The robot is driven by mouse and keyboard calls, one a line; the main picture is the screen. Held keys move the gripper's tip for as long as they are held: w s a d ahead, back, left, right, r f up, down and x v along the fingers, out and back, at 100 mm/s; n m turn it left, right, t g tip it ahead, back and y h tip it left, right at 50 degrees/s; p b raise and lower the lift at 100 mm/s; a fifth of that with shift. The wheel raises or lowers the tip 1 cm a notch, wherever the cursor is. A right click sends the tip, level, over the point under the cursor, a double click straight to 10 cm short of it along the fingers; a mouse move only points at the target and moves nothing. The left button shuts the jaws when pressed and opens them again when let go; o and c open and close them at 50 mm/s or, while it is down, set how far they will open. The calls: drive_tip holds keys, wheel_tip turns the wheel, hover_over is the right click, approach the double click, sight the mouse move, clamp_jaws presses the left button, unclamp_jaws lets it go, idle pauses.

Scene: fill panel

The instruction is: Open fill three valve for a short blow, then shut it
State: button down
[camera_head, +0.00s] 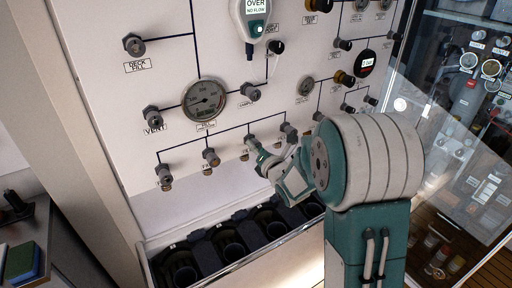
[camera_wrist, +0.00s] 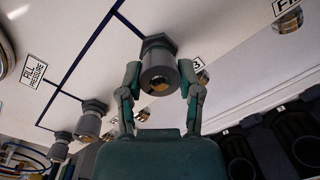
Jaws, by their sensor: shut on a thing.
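The fill valves are grey knobs in a lower row on the white panel. My gripper (camera_head: 262,157) reaches the third knob from the left, fill three valve (camera_head: 251,142). In the wrist view my gripper (camera_wrist: 160,88) has one finger on each side of this grey valve knob (camera_wrist: 159,62), shut on it. How far the held valve is turned cannot be told.
A round pressure gauge (camera_head: 204,100) sits above the row. The vent knob (camera_head: 151,115) is left of it. A handheld unit reading "OVER" and "NO FLOW" (camera_head: 254,22) hangs higher. Below is a rack (camera_head: 153,262) with dark round holders. A glass-fronted panel stands right.

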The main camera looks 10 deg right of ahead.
drive_tip(key=m, duration=0.4)
drive_tip(key=shift+m, duration=0.3)
drive_tip(key=m, duration=0.5)
drive_tip(key=shift+g, duration=0.3)
drive_tip(key=m, duration=0.4)
drive_tip(key=shift+f+y, duration=0.1)
drive_tip(key=shift+y, duration=0.2)
drive_tip(key=m, duration=0.4)
drive_tip(key=shift+f+g, duration=0.1)
drive_tip(key=shift+g, duration=0.2)
drive_tip(key=shift+s+m, duration=0.1)
drive_tip(key=shift+m, duration=0.3)
drive_tip(key=shift+c, duration=1.3)
unclamp_jaws()
drive_tip(key=shift+d+f, duration=0.1)
